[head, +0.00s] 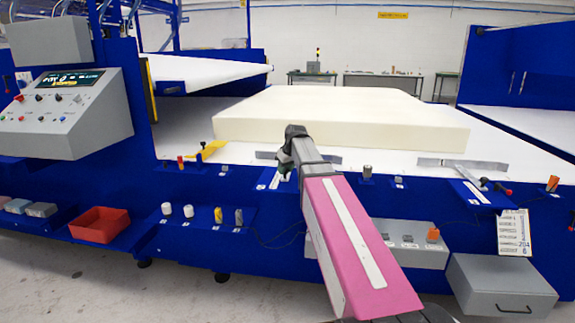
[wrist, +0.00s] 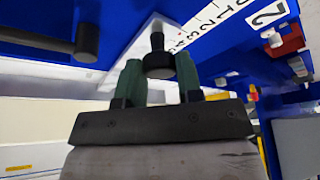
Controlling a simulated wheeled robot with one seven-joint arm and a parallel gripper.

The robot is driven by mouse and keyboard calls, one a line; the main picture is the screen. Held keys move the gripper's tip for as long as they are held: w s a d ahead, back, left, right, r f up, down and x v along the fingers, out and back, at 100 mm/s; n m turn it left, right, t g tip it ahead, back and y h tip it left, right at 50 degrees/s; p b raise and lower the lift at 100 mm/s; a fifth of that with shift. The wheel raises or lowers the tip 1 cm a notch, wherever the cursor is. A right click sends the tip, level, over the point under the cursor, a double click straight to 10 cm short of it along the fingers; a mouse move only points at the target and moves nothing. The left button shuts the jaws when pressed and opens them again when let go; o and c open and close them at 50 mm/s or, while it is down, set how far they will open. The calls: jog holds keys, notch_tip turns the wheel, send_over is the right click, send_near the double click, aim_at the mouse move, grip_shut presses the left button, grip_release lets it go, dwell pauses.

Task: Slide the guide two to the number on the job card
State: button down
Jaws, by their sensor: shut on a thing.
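My gripper (wrist: 160,72) is closed around a black knob (wrist: 157,45) in the wrist view, one green finger on each side. The knob stands by a white scale strip (wrist: 208,32) with printed numbers, on a blue surface marked with a "2" plate (wrist: 268,14). In the head view my gripper (head: 286,172) is low at the table's front edge, partly hidden by my arm, beside the left scale plate (head: 268,179). A metal guide plate (head: 266,155) lies behind it, partly covered. The job card (head: 514,222) hangs at the right front; its large figures look like 204, too small to be sure.
A cream foam block (head: 340,128) lies on the white table (head: 185,140). A second guide (head: 462,163) with its scale (head: 474,193) is at the right. A grey control console (head: 62,125), red bin (head: 99,225) and grey drawer box (head: 502,287) stand around the front.

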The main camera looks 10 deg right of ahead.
jog(key=shift+s, duration=0.15)
jog(key=c, duration=0.8)
grip_release()
jog(key=shift+r, duration=0.1)
jog(key=v, duration=1)
jog(key=shift+r, duration=0.35)
jog(key=shift+s, duration=0.15)
